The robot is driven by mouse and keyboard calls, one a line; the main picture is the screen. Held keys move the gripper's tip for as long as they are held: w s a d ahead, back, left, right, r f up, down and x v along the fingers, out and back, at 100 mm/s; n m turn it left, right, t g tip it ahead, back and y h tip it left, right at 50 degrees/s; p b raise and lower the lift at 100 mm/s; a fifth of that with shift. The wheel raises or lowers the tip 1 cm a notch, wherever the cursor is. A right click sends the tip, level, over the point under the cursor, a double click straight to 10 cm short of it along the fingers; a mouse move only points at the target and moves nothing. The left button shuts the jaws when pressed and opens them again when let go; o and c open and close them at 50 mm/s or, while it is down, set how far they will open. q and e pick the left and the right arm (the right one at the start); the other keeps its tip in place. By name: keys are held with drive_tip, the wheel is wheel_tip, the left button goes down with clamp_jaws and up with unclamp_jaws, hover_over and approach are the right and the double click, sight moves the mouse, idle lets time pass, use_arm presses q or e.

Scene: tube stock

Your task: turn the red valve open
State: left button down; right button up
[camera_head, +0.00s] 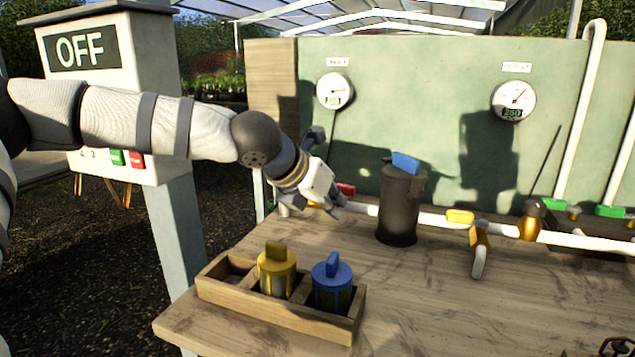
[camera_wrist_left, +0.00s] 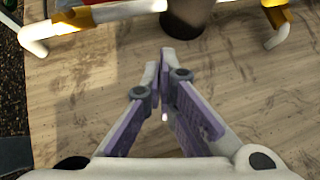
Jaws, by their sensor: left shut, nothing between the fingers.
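The red valve handle (camera_head: 346,189) shows in the head view on the white pipe along the back of the bench, partly hidden by my left gripper. A sliver of red (camera_wrist_left: 88,2) shows at the top edge of the wrist view, above the white pipe. My left gripper (camera_head: 335,205) is just in front of the red handle in the head view. In the wrist view its fingertips (camera_wrist_left: 159,62) are together and empty, over bare wood, apart from the pipe. My right gripper is not in view.
A dark canister (camera_head: 400,205) with a blue top stands right of the gripper. A yellow valve handle (camera_head: 460,216) is farther right on the pipe. A wooden tray (camera_head: 281,320) holds a yellow and a blue filter at the front. The bench's right front is mostly clear.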

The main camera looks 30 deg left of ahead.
use_arm(q)
drive_tip(key=s+a+r+n+y, duration=0.2)
drive_tip(key=a+r+y, duration=0.1)
drive_tip(key=a+r, duration=0.2)
drive_tip(key=w+d+r+x, duration=0.1)
drive_tip(key=x, duration=1.2)
drive_tip(key=shift+w+g, duration=0.3)
drive_tip(key=shift+w, duration=0.1)
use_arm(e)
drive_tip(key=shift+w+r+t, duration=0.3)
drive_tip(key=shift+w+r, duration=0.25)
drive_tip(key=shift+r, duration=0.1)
use_arm(q)
drive_tip(key=shift+r, duration=0.1)
